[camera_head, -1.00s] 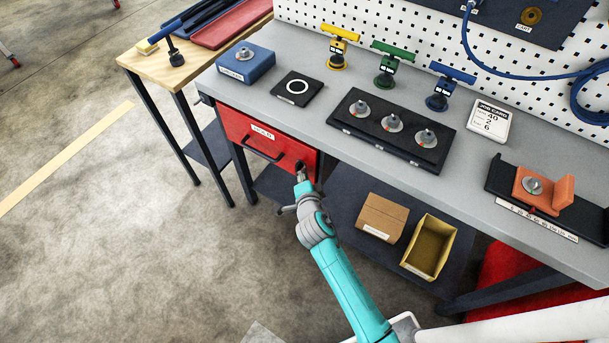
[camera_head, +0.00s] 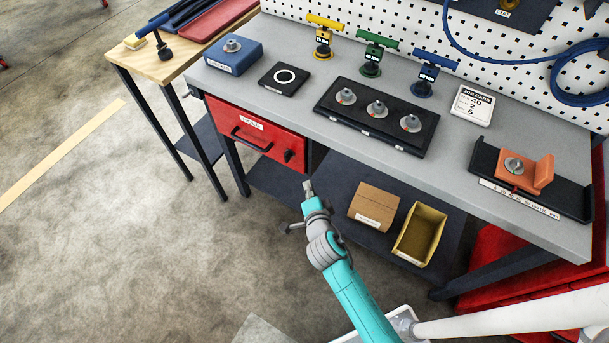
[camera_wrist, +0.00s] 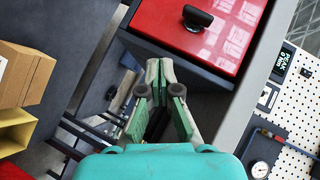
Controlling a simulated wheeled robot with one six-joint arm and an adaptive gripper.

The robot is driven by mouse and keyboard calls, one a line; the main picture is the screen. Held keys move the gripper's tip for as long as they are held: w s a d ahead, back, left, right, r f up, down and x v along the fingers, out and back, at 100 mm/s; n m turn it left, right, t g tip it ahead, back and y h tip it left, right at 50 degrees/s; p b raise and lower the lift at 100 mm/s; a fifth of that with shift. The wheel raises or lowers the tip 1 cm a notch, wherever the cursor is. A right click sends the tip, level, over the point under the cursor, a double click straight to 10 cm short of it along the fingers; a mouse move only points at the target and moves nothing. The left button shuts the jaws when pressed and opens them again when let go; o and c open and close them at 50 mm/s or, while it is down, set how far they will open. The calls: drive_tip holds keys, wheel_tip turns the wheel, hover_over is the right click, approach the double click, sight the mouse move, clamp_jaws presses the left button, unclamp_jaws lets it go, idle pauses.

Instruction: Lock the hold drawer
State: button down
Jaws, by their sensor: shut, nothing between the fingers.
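The red hold drawer (camera_head: 240,124) sits under the left end of the grey bench, and its front looks closed. It has a white label (camera_head: 252,123), a dark bar handle (camera_head: 250,140) and a small black lock knob (camera_head: 289,156) at its right end. The drawer front (camera_wrist: 230,45) and the knob (camera_wrist: 198,17) also show at the top of the wrist view. My gripper (camera_head: 308,186) is shut and empty, apart from the knob, below and right of it. In the wrist view its fingertips (camera_wrist: 160,66) meet below the drawer's dark edge.
A cardboard box (camera_head: 375,205) and a yellow bin (camera_head: 420,236) stand on the lower shelf to the right of my gripper. The bench top (camera_head: 300,114) holds a black tray of knobs (camera_head: 376,121) above. Open floor (camera_head: 130,240) lies to the left.

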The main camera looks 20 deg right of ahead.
drive_tip(key=s, duration=0.3)
drive_tip(key=shift+a, duration=0.2)
idle(0.4)
drive_tip(key=s+n+y, duration=0.3)
drive_tip(key=s+n, duration=0.5)
drive_tip(key=s, duration=1.1)
drive_tip(key=s+r+n+t, duration=0.1)
drive_tip(key=s+r+n, duration=0.7)
drive_tip(key=s+r, duration=0.7)
drive_tip(key=shift+s+a+r, duration=0.15)
drive_tip(key=shift+s+a, duration=0.1)
drive_tip(key=shift+s, duration=0.45)
